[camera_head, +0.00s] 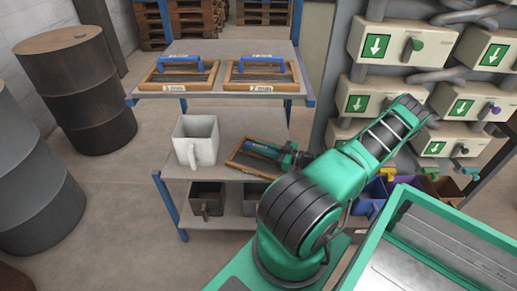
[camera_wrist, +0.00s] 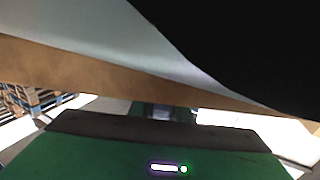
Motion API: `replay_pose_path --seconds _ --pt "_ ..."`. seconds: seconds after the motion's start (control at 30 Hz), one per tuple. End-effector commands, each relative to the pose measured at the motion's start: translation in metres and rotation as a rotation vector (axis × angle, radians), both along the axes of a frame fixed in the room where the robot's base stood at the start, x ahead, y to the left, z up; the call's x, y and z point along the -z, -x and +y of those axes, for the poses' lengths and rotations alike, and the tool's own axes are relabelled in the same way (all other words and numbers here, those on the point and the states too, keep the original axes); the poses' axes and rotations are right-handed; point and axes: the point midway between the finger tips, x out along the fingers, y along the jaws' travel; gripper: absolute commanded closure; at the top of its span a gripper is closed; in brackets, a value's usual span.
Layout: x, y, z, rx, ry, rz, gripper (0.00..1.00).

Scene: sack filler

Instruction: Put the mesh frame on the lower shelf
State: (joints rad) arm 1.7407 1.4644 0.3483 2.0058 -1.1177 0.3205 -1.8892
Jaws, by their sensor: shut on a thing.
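The mesh frame (camera_head: 239,164), wooden-edged with a blue handle, is at the level of the shelf below the top one, right of the white jug. It looks tilted, and I cannot tell if it touches the shelf. My gripper (camera_head: 279,154) is shut on its handle from the right. In the wrist view a wooden bar of the frame (camera_wrist: 90,72) runs across close to the camera. The lower shelf (camera_head: 229,169) is grey; the frame and my arm hide its right part. Two similar frames with blue handles, the left (camera_head: 151,80) and the right (camera_head: 243,87), lie on the top shelf.
The white jug (camera_head: 196,142) stands just left of the held frame. Dark bins (camera_head: 207,196) sit on the bottom shelf. Blue rack posts (camera_head: 165,199) stand at the corners. Drums (camera_head: 80,90) are at left, and valve boxes (camera_head: 375,47) are on the right.

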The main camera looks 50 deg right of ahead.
Motion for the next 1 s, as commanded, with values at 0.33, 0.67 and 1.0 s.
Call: replay_pose_path --seconds 0.33,0.67,1.0 --pt "0.002 0.0 0.0 0.0 0.0 0.0 0.64" --pt "0.0 0.01 -0.004 0.002 0.0 0.001 0.64" --pt "0.0 0.073 -0.025 0.003 0.003 0.001 0.64"
